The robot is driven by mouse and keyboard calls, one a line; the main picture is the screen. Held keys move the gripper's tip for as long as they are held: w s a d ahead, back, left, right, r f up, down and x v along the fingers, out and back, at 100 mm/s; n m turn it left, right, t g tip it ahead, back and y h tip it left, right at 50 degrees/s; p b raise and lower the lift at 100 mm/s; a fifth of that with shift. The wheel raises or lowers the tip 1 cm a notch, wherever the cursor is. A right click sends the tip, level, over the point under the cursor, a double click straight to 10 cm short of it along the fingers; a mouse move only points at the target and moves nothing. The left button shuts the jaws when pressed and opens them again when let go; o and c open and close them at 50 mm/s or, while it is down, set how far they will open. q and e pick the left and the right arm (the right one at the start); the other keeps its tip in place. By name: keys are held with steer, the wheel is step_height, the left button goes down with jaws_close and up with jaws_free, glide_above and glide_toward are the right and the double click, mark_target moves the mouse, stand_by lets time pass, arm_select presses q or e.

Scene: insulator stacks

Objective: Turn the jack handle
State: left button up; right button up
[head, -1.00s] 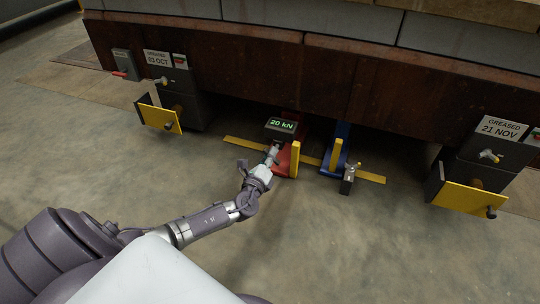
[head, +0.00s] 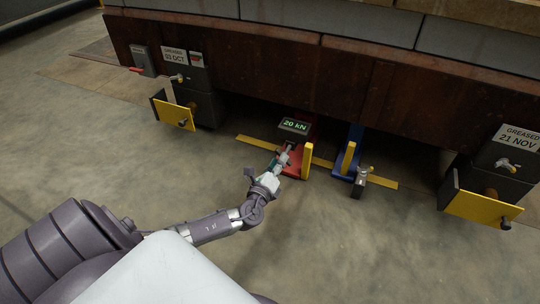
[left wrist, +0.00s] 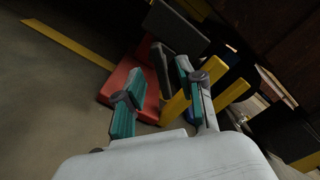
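A red jack (head: 297,165) stands on the floor under the rusty beam, with a yellow upright (head: 307,160) and a dark readout (head: 294,126) showing 20 kN. My left gripper (head: 280,161) is at its near left side. In the left wrist view, my left gripper (left wrist: 158,97) has its teal-padded fingers spread apart. A dark bar (left wrist: 160,70), apparently the jack handle, stands beyond and between the fingertips; I cannot tell whether they touch it. The red base also shows there (left wrist: 118,82). My right gripper is not in view.
A yellow floor strip (head: 256,143) runs past both jacks. Boxes with yellow plates (head: 174,112) (head: 482,207) flank them. The near floor is clear.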

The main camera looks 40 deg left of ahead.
arm_select(q)
steer(key=v, duration=0.9)
steer(key=shift+a, duration=0.1)
